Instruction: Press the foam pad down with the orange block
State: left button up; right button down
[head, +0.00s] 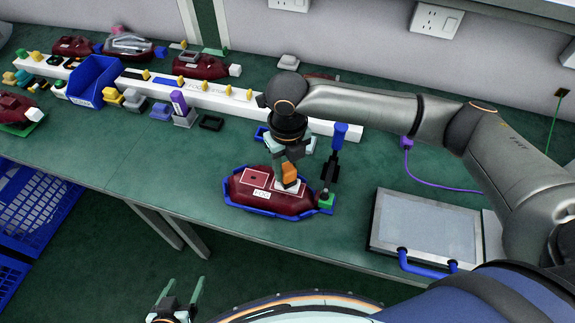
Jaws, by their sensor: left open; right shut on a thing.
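An orange block (289,172) is held in my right gripper (287,163), which points down over the dark red lamp (240,187). The lamp rests in a blue fixture (240,208) on the green bench. A whitish patch (286,188), which looks like the foam pad, lies on the lamp's right part, right under the block. The block appears to touch it, but I cannot tell how hard. My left gripper (181,300) is open and empty at the bottom, below the bench's front edge.
A blue-handled clamp (338,138) stands close to the right of the lamp. A silver case (425,228) with a blue handle lies further right. A blue bin (93,82) and a white rail with several small parts are at the back left. Bench left of the lamp is clear.

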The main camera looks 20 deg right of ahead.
jog(key=shift+s+f, duration=0.1)
notch_tip(320, 180, up, 6)
jog(key=p, duration=0.6)
jog(key=shift+p, duration=0.35)
dwell(0.5)
